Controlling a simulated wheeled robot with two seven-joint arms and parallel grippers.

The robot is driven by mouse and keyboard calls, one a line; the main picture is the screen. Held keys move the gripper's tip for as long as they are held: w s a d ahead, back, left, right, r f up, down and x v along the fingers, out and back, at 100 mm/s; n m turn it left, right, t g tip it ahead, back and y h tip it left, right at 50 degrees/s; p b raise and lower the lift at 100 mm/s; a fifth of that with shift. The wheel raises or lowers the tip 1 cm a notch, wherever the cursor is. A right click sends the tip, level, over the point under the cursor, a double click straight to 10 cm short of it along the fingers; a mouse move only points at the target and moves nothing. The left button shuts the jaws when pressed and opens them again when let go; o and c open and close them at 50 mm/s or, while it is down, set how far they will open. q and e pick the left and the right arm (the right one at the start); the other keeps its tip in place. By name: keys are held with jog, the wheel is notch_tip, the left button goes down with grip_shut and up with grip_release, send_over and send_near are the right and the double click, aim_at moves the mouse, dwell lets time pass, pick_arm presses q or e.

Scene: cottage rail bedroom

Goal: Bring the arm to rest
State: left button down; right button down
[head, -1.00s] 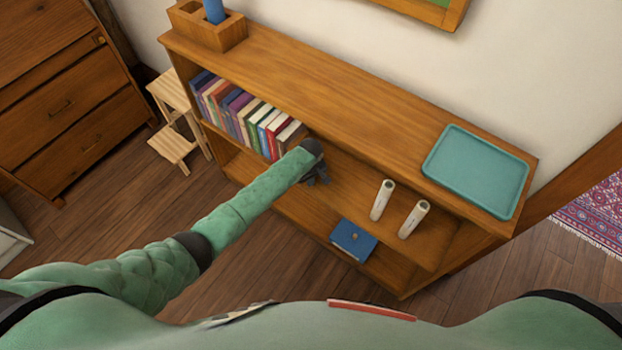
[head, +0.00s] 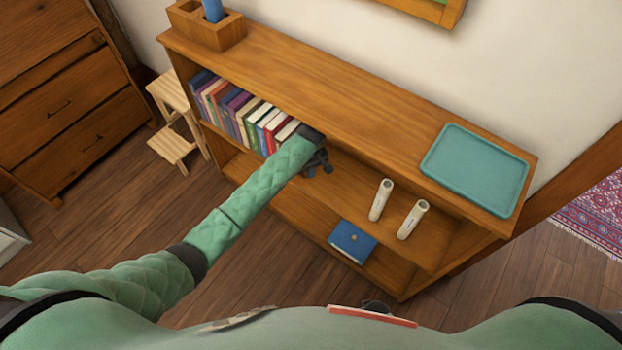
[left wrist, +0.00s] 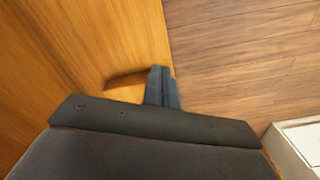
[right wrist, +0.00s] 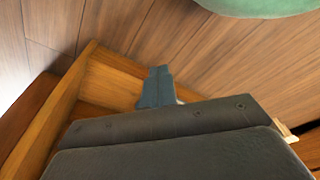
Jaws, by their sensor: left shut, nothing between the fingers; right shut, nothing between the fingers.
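My left gripper (head: 318,163) is at the front of the bookcase (head: 340,105), just right of the row of books (head: 245,115) on the upper shelf. In the left wrist view its fingers (left wrist: 163,88) are together and empty, over a wooden surface beside the floor. My right gripper shows in the right wrist view (right wrist: 158,86), its fingers together and empty, with wooden furniture and floor beyond. In the head view, only a small dark part low in the middle may belong to my right arm; the right gripper cannot be made out there.
Two white cylinders (head: 381,200) stand on the shelf right of my left gripper. A teal tray (head: 475,170) and a wooden holder (head: 207,26) are on top. A step stool (head: 172,146) and drawers (head: 66,110) are at left.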

pick_arm(q)
jog(key=shift+r, duration=0.7)
pick_arm(e)
jog(key=shift+w+a+r, duration=0.1)
jog(key=shift+w+r, duration=0.15)
jog(key=shift+r, duration=0.15)
pick_arm(q)
jog(key=s+a+f+m+h, duration=0.1)
jog(key=s+a+f+m, duration=0.15)
jog(key=s+f, duration=0.65)
jog(key=s+a+f+m, duration=0.1)
jog(key=s+a+f, duration=0.3)
jog(key=s+f, duration=0.55)
jog(key=s+a+f+m, duration=0.1)
jog(key=s+a+f, duration=0.3)
jog(key=s, duration=0.3)
jog(key=s+a+f+m+t, duration=0.1)
jog(key=s+a+f, duration=0.3)
jog(key=s, duration=0.4)
jog(key=s+a+f+m, duration=0.2)
jog(key=s+a+f, duration=0.2)
jog(key=s, duration=0.4)
jog(key=shift+f+t+y, duration=0.3)
jog(key=shift+f+t, duration=0.1)
jog(key=shift+f, duration=0.45)
pick_arm(e)
jog(key=shift+w+a+r, duration=0.25)
jog(key=shift+r, duration=0.2)
pick_arm(q)
jog(key=shift+a, duration=0.1)
